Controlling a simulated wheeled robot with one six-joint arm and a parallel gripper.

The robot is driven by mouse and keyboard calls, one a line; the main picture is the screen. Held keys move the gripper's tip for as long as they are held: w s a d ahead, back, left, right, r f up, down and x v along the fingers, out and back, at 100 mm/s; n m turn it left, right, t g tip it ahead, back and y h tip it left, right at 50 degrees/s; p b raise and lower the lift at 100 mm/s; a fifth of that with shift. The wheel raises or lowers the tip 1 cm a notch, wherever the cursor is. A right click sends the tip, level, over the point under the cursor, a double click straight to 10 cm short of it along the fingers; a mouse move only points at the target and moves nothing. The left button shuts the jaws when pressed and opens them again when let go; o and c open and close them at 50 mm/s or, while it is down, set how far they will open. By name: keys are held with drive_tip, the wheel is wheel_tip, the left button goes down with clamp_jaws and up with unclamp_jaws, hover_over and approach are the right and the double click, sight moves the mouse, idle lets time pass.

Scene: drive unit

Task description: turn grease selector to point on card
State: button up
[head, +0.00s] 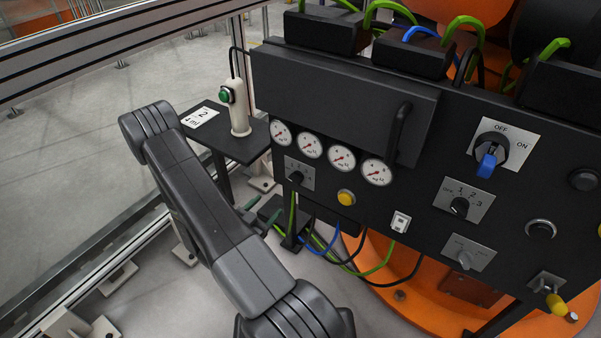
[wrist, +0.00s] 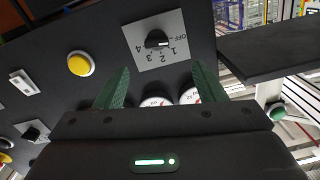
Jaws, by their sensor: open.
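The grease selector (head: 298,174) is a small black knob on a light plate, left on the panel below the round gauges. In the wrist view the selector (wrist: 157,39) shows close, with OFF, 1, 2, 3 and 4 around it. Its pale mark lies toward the right, on the OFF and 1 side; the exact position is hard to tell. A white card (head: 200,117) with a large 2 and smaller print lies on a small dark shelf. My gripper (wrist: 160,80) is open and empty, its green fingers apart below the knob, not touching it. It also shows in the head view (head: 258,215).
The shelf (head: 245,147) also bears a pale post with a green button (head: 225,95). A yellow button (head: 346,197) sits right of the selector. Other knobs, including a blue-handled switch (head: 487,163), are farther right. Cables hang below the panel near my gripper.

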sight(293, 182)
drive_tip(key=shift+h, duration=0.3)
drive_tip(key=x, duration=1.3)
drive_tip(key=shift+w+d+b, duration=0.25)
drive_tip(key=shift+d+b, duration=0.1)
drive_tip(key=shift+b, duration=0.05)
drive_tip(key=c, duration=1)
